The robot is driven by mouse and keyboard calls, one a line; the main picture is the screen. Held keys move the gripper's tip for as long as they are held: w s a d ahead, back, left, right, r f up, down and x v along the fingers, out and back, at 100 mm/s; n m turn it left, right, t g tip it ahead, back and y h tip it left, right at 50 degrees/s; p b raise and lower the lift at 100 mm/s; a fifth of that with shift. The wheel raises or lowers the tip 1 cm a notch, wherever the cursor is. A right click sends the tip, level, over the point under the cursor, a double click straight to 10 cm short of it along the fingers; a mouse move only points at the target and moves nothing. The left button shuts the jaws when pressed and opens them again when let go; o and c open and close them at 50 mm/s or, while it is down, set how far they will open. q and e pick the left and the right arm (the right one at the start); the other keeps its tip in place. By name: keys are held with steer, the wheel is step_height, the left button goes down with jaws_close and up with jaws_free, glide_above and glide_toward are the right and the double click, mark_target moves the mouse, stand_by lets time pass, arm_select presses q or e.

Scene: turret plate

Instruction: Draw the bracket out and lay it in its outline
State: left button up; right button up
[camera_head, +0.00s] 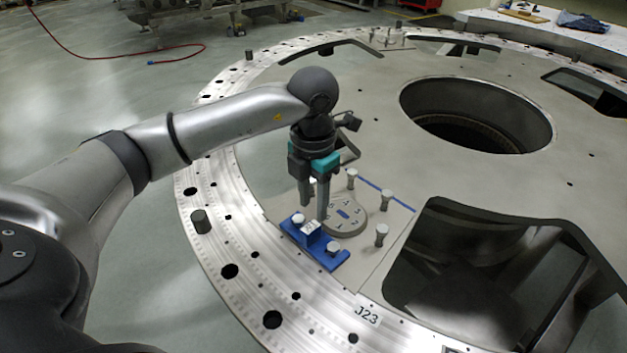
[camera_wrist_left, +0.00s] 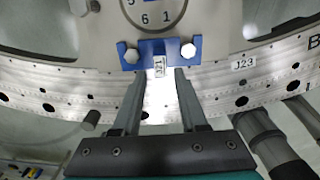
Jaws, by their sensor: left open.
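The blue bracket (camera_head: 326,257) sits at the near edge of a grey plate on the ring, with a pale bolt head at each end and a small white label in its middle. In the left wrist view the bracket (camera_wrist_left: 158,47) lies just beyond the fingertips. My left gripper (camera_head: 314,208) points down with its fingers apart, at the bracket's upright middle part; I cannot tell whether they touch it. In the wrist view the open fingers (camera_wrist_left: 158,76) stand to either side of the label. I cannot make out the bracket's outline. My right gripper is out of view.
A round numbered dial (camera_head: 349,224) lies just behind the bracket. Several pale pegs, one at the right (camera_head: 381,235), stand around it. A dark peg (camera_head: 201,221) stands on the ring (camera_head: 215,251) at left. A large opening (camera_head: 480,270) lies to the right.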

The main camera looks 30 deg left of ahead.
mark_target(313, 225)
arm_select(q)
step_height(313, 225, down, 7)
steer(key=shift+f+b, duration=0.15)
steer(key=shift+b, duration=0.25)
steer(key=shift+c, duration=0.2)
jaws_close()
stand_by(1.2)
